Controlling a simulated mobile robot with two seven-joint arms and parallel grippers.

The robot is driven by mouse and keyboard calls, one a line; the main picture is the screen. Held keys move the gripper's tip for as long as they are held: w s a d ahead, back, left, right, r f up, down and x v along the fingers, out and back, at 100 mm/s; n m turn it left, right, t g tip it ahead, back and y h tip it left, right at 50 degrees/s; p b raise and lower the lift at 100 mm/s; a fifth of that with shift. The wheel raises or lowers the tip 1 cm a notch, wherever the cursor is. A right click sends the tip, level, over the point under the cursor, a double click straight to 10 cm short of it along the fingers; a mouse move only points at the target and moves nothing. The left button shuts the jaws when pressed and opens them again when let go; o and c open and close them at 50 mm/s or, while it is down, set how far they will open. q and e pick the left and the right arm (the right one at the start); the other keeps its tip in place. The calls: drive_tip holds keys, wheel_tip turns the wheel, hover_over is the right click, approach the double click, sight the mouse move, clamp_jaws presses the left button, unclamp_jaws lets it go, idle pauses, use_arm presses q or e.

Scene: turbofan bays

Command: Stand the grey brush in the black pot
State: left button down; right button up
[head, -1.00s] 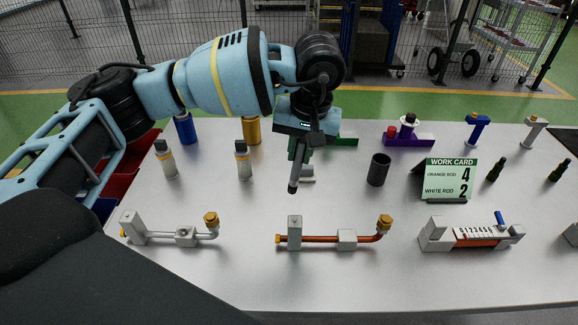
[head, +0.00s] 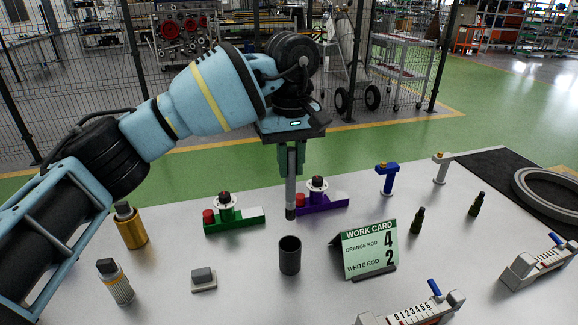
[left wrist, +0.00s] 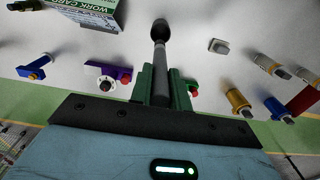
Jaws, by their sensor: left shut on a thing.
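My left gripper (head: 291,150) is shut on the grey brush (head: 291,190), which hangs nearly upright with its dark end down. In the head view the black pot (head: 290,256) stands open and upright on the table, directly below the brush in the picture. The brush's lower end shows above the pot's rim, with table visible between them. In the left wrist view the brush (left wrist: 160,62) extends from the jaws toward a dark round shape, where I cannot clearly separate brush end from pot. My right gripper is not in view.
A work card (head: 368,250) stands right of the pot. A small grey block (head: 203,279) lies to its left. Green (head: 236,217) and purple (head: 325,202) fixtures stand behind. A numbered gauge (head: 415,310) is at the front right. Bare table surrounds the pot.

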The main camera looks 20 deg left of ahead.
sight(290, 209)
use_arm(q)
drive_tip(key=shift+s, duration=0.15)
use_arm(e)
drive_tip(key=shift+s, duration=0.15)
use_arm(q)
wheel_tip(290, 209, down, 2)
drive_tip(key=shift+f, duration=0.15)
drive_tip(key=shift+f+b, duration=0.8)
drive_tip(key=shift+f, duration=1.45)
drive_tip(key=shift+f+b, duration=0.8)
drive_tip(key=shift+f, duration=2.15)
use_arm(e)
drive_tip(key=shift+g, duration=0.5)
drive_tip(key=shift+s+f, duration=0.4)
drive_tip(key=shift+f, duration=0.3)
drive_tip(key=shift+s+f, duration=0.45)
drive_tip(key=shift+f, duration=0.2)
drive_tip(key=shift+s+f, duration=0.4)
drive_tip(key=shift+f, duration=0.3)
use_arm(q)
drive_tip(key=c, duration=1.3)
unclamp_jaws()
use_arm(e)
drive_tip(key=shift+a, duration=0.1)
use_arm(q)
drive_tip(key=shift+o, duration=0.2)
